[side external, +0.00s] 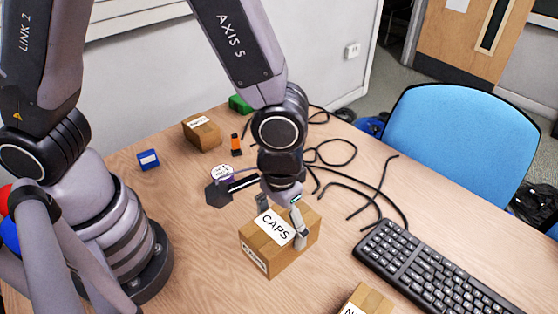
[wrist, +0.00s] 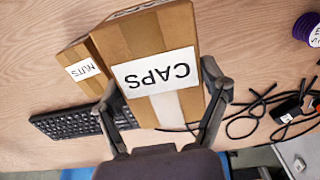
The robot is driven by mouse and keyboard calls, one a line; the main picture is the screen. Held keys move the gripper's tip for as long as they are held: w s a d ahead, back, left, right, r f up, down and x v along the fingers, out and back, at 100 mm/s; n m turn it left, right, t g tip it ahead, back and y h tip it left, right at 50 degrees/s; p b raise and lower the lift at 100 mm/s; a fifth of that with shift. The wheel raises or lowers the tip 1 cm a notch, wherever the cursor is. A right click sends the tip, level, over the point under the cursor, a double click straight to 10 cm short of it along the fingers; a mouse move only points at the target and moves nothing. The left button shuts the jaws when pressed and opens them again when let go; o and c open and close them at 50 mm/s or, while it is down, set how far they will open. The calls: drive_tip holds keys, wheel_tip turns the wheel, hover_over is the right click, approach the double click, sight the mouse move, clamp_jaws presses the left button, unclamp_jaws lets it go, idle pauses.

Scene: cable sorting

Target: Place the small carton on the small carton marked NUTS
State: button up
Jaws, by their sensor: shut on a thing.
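A brown carton marked CAPS (side external: 285,258) is between the two fingers of my gripper (side external: 281,222), which is shut on its sides. In the wrist view the CAPS carton (wrist: 150,40) fills the upper middle, with a finger on each side. I cannot tell whether its underside touches the table. The carton marked NUTS (wrist: 82,68) is beside and partly behind it in the wrist view. In the side view a carton with a cut-off label starting with N (side external: 372,299) shows at the bottom edge, apart from the held carton.
A black keyboard (side external: 440,272) lies at the right. Black cables (side external: 372,190) spread behind my gripper. Another carton (side external: 203,136), a blue box (side external: 148,160), a labelled spool (side external: 222,174) and an orange-black item (side external: 236,145) stand farther back. A blue chair (side external: 460,140) is beyond the table edge.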

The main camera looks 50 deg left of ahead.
drive_tip(key=s+d+r, duration=0.3)
drive_tip(key=d+r, duration=0.2)
approach(371, 302)
drive_tip(key=s, duration=0.3)
drive_tip(key=shift+d+f, duration=0.2)
drive_tip(key=shift+f, duration=1.6)
drive_tip(key=o, duration=1.2)
drive_tip(key=shift+f, duration=0.15)
